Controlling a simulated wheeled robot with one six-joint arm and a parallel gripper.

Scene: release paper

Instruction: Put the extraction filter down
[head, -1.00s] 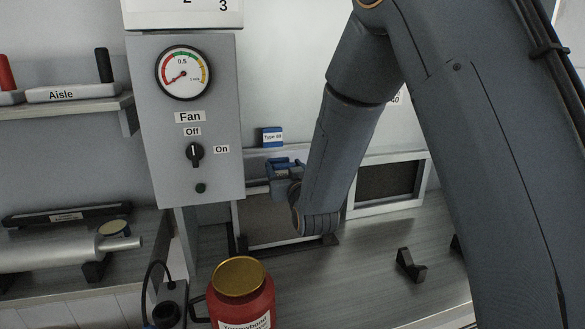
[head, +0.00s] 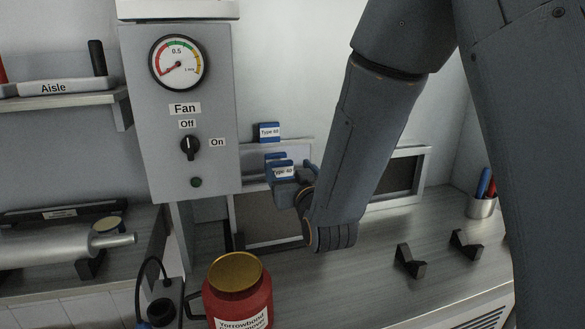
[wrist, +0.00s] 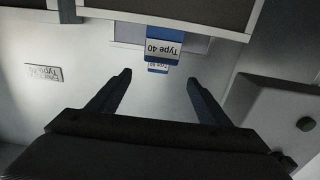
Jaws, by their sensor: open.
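The extraction filter is a dark framed panel (head: 268,218) standing upright on the bench below the fan box. A blue tab with a white "Type 40" label (head: 284,171) shows at its top edge, and also upside down in the wrist view (wrist: 163,44). My gripper (head: 288,180) is at this tab, in front of the panel and partly hiding it. In the wrist view my gripper's fingers (wrist: 158,78) are spread wide with nothing between them. The tab appears beyond the fingertips, apart from both.
A "Type 60" tab (head: 269,131) is behind. Another framed panel (head: 404,178) stands to the right, partly behind my arm. The fan box (head: 185,110) hangs close on the left. A red jar (head: 238,295) and black brackets (head: 409,261) stand in front; bench between them is clear.

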